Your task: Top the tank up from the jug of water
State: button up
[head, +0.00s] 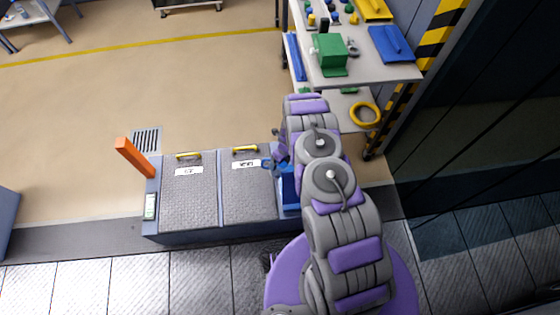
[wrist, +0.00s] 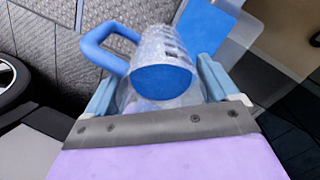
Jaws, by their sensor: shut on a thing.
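My gripper (wrist: 158,85) is shut on the jug (wrist: 160,45), with one pale blue finger on each side of it. The jug is clear, with a blue loop handle (wrist: 98,45) pointing left and a blue round face towards the wrist camera. I cannot tell its water level. In the head view my arm hides most of the jug, and a bit of its blue handle (head: 267,163) shows at the right end of the low box. That box, which seems to hold the tank, has two grey textured lids (head: 190,200) (head: 248,195), both shut. No open filler shows.
Each lid has a yellow handle (head: 189,155) (head: 245,149) and a white label. An orange post (head: 135,157) stands at the box's left corner. A shelf cart (head: 350,70) with a green box stands behind my arm. Open floor (head: 120,90) lies beyond the box.

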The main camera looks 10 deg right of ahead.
jog(key=shift+r+y+b, duration=0.1)
jog(key=shift+y+b, duration=0.5)
jog(key=shift+b, duration=0.75)
dwell(0.7)
jog(key=shift+t+y+b, duration=0.3)
jog(key=shift+y+b, duration=0.8)
jog(key=shift+b, duration=2.75)
dwell(2.1)
